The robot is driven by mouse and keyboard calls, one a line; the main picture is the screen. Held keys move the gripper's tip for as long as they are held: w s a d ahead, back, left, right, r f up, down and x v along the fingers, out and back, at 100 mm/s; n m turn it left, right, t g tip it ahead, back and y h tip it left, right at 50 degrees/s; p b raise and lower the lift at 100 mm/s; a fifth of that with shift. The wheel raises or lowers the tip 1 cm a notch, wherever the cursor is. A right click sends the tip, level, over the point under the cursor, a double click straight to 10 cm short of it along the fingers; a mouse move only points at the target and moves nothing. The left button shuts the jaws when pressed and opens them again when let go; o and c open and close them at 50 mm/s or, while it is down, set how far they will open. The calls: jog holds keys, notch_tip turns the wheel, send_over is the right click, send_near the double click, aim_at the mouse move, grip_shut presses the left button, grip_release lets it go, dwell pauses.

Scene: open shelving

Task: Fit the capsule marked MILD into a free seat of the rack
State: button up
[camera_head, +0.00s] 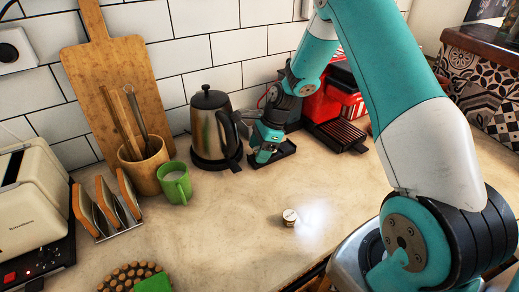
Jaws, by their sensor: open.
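A small capsule-like piece (289,217) with a pale top and a brown-gold side stands alone on the counter, right of centre. Its marking is too small to read. The jaws are open; the fingertips are small and partly lost against the dark tray.
A steel kettle (212,125) stands left of my gripper, a red coffee machine (335,105) right of it. A green mug (175,183), utensil pot (146,168), slatted holder (108,208), toaster (30,195) and round brown mat (118,278) are left. The counter centre is clear.

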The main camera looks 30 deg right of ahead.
jog(key=b+v, duration=0.2)
jog(key=v, duration=0.9)
jog(key=s+a+r+n, duration=0.5)
jog(key=s+a+n, duration=0.1)
jog(key=a+n, duration=0.15)
jog(key=s+a+r+n, duration=0.5)
jog(key=s+a+n, duration=0.15)
jog(key=a, duration=0.25)
jog(key=s+a+r+n, duration=0.1)
jog(key=s+a+n, duration=0.2)
jog(key=s+n, duration=0.4)
jog(key=s+a+r+n+g, duration=0.1)
jog(key=s+a+n, duration=0.1)
jog(key=s+n, duration=0.5)
jog(key=shift+s+a, duration=0.35)
jog(key=shift+s, duration=0.2)
